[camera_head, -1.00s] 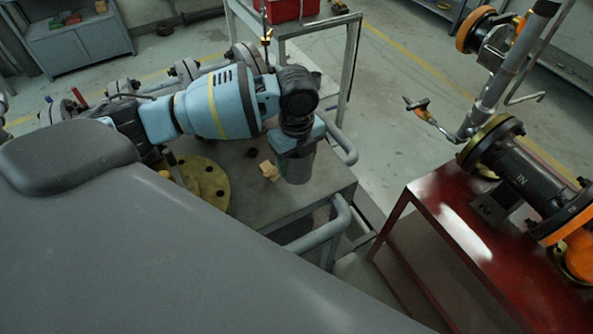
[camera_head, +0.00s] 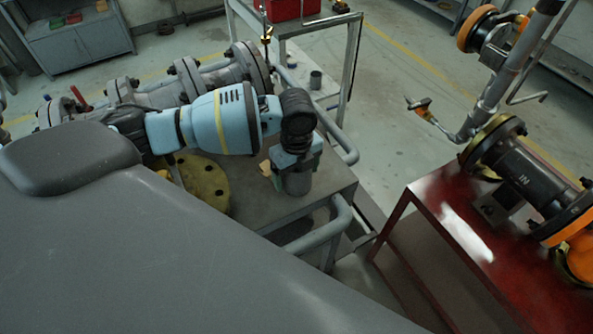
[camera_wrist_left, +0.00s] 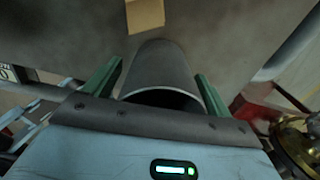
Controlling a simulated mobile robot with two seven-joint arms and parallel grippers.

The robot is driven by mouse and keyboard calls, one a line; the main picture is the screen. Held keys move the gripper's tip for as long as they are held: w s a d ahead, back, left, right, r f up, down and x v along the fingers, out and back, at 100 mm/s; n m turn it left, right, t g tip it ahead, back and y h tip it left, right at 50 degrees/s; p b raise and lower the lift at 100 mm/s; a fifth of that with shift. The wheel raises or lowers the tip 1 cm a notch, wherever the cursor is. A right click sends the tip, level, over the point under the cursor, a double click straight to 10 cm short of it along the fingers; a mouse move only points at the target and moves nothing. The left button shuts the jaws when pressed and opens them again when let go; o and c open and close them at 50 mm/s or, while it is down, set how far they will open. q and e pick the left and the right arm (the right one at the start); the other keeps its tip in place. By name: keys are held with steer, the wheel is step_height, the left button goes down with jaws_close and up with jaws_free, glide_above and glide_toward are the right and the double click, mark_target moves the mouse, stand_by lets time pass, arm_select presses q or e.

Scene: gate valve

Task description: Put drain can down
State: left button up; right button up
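The drain can (camera_head: 297,184) is a dark grey cylinder standing upright on the grey cart top (camera_head: 255,205), near its right edge. In the left wrist view the can (camera_wrist_left: 155,68) sits between two green fingers, with its open rim facing the palm. My left gripper (camera_head: 297,163) is above and around the can. Its fingers are spread, with a narrow gap showing beside the can in the wrist view, so it looks open. The can's lower side is partly shaded. My right gripper is in no view.
A small wooden block (camera_head: 266,168) lies just left of the can. A yellow flange (camera_head: 205,182) and grey flanged pipe (camera_head: 190,82) are further left. Cart rails (camera_head: 325,232) bound the right side. A red stand (camera_head: 455,215) with valve piping is across a gap.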

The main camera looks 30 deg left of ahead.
arm_select(q)
step_height(320, 180, up, 12)
steer(key=p, duration=0.1)
steer(key=shift+r, duration=0.15)
steer(key=shift+o, duration=0.5)
